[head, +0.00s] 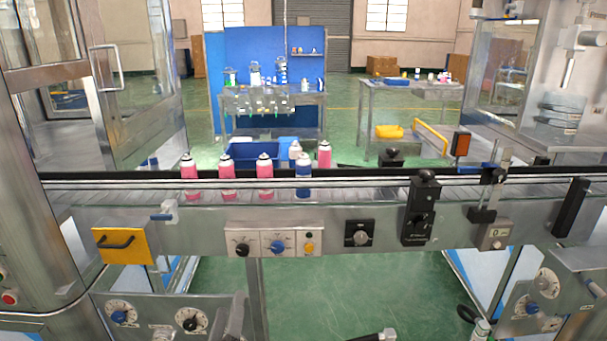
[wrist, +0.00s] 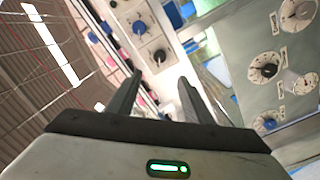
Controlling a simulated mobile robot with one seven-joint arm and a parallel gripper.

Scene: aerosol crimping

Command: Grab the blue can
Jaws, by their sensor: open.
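The blue can (head: 303,175) stands upright on the conveyor (head: 400,188), with a dark blue body and a pale top. It is the rightmost can of the front row. In the wrist view, a small blue shape near the pink cans at upper left may be this can; it is too small to be sure. My gripper (wrist: 160,78) is open in the wrist view, with nothing between its two dark fingers. Beyond the fingers is the control panel below the conveyor, so the gripper is apart from the can. I cannot make out the gripper clearly in the head view.
Pink cans (head: 264,173) stand in a row left of the blue can. Another pink can (head: 324,156) and a white-topped can (head: 295,153) stand close behind it. A control panel (head: 275,241) and a black post (head: 421,210) are on the conveyor's front. The belt farther right is mostly clear.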

